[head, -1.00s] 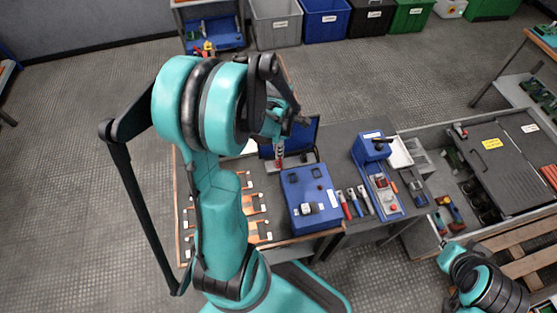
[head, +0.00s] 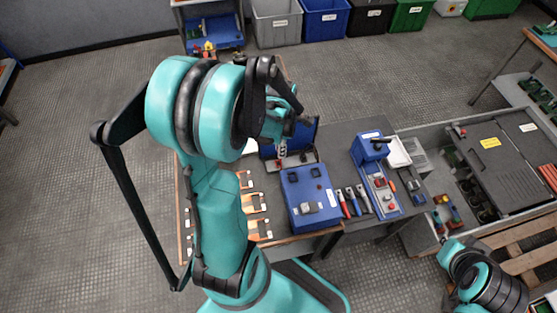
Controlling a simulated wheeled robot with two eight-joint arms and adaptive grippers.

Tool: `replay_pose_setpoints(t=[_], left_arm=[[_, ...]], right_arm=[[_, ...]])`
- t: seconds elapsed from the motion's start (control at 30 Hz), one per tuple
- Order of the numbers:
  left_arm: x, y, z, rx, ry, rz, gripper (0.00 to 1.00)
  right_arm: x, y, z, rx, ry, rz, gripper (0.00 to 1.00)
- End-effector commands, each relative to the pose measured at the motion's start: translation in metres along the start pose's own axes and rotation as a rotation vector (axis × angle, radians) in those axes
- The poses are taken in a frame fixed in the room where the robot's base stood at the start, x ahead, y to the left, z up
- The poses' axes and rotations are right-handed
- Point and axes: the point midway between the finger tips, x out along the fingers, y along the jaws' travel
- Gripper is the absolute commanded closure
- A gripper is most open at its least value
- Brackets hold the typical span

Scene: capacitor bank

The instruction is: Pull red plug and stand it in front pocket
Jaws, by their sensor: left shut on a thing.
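My left gripper (head: 282,149) is mostly hidden behind my own left arm. It hangs over the back of the workbench, in front of an upright blue panel (head: 304,134). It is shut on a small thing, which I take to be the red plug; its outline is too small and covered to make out. A blue box (head: 310,193) with dark sockets on top stands just in front of and right of the gripper. I cannot make out the front pocket.
Several red- and dark-handled tools (head: 352,203) lie right of the blue box. A blue control unit (head: 381,195) stands further right. Orange-and-white parts (head: 255,205) lie on the left of the bench. A grey crate with a dark lid (head: 500,160) is at the right.

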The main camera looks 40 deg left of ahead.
Motion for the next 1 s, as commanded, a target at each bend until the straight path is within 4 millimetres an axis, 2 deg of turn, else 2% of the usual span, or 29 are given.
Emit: replay_pose_setpoints(t=[1.0], left_arm=[[0.000,-0.063,0.016,0.002,0.000,0.000,1.00]], right_arm=[[-0.001,0.000,-0.001,0.000,0.000,0.000,1.00]])
